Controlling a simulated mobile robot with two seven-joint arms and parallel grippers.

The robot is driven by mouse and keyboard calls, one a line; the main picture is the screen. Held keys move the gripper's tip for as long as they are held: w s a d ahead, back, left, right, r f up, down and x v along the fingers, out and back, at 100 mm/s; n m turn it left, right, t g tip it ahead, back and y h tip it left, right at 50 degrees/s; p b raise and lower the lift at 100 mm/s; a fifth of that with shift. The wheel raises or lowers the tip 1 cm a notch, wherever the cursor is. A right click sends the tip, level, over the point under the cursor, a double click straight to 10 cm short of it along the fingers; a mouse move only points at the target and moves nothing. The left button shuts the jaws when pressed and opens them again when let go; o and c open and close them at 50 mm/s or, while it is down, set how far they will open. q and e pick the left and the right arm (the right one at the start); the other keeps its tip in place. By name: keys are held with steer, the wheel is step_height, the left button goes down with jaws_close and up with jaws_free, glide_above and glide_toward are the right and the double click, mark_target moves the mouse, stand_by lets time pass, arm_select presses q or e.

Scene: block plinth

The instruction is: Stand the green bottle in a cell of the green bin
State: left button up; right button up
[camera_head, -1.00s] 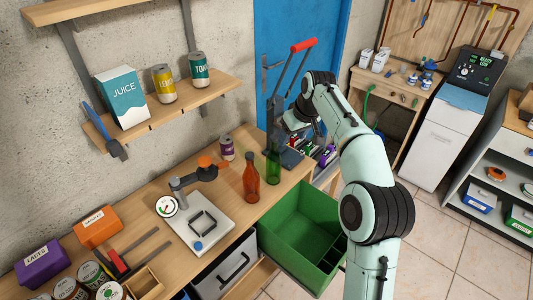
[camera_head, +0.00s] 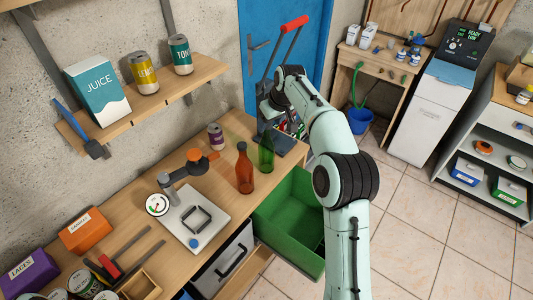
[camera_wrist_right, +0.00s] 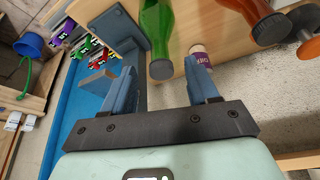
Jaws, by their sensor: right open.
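The green bottle (camera_head: 266,153) stands upright on the wooden bench near its right end, just right of an orange-brown bottle (camera_head: 244,170). In the right wrist view the green bottle (camera_wrist_right: 158,30) points its dark cap toward the gap between my fingers. My right gripper (camera_wrist_right: 160,68) is open and empty; in the head view it (camera_head: 268,108) is near the bottle's top, partly hidden. The gap to the bottle is hard to judge. The green bin (camera_head: 288,232) is open below the bench's front edge, its right part hidden by my right arm. My left gripper is not in view.
A dark metal device with a red handle (camera_head: 295,23) stands behind the green bottle. A shelf (camera_head: 150,105) with juice and cans hangs above.

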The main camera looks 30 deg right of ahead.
mark_target(268, 125)
steer(key=x, duration=0.4)
steer(key=shift+w+f, duration=0.15)
steer(key=shift+f, duration=0.2)
jaws_close()
steer(key=shift+r, duration=0.1)
